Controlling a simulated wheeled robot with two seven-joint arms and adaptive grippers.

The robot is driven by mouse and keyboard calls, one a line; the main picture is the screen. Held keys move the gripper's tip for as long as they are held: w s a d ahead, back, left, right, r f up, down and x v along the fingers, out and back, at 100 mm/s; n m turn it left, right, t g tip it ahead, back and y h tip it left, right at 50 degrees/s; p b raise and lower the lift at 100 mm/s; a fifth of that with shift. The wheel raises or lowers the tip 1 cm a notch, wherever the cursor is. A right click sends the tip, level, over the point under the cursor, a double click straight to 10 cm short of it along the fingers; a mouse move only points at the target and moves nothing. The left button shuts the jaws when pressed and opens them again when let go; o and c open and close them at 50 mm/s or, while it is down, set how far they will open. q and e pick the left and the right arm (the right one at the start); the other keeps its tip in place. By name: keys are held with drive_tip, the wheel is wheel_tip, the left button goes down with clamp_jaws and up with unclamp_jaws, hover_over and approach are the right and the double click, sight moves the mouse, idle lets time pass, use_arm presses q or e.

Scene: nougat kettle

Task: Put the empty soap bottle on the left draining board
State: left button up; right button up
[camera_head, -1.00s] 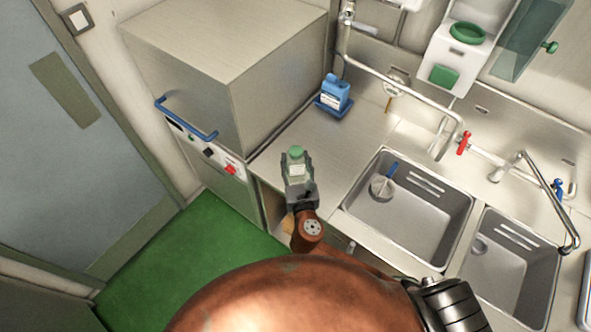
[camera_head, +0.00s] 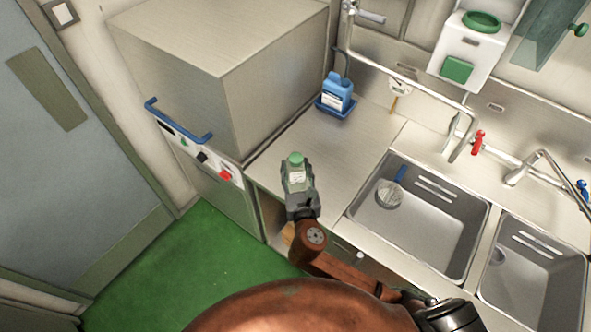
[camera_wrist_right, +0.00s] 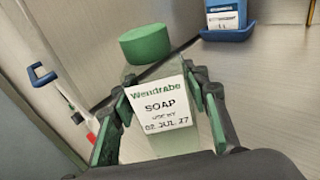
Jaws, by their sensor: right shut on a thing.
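The soap bottle (camera_head: 296,174) is pale green with a darker green cap and a white label reading "Wendrabe SOAP". My right gripper (camera_head: 299,190) is shut on it and holds it upright or nearly so at the front edge of the left draining board. In the right wrist view the bottle (camera_wrist_right: 165,105) stands between the fingers of the right gripper (camera_wrist_right: 163,115). I cannot tell whether its base touches the board. The left draining board (camera_head: 335,150) is bare steel between the steel machine and the sink. My left gripper is not in view.
A blue bottle (camera_head: 337,92) stands in a blue tray (camera_head: 335,109) at the back of the board. The large steel machine (camera_head: 220,70) with a blue handle borders the board on the left. The board's middle is clear.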

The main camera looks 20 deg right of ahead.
drive_tip(key=shift+r, duration=0.15)
drive_tip(key=o, duration=1.1)
drive_tip(key=s, duration=0.4)
drive_tip(key=s+a+p, duration=0.1)
drive_tip(key=s, duration=0.3)
drive_tip(key=s+r, duration=0.1)
drive_tip(key=s, duration=0.3)
drive_tip(key=shift+a, duration=0.3)
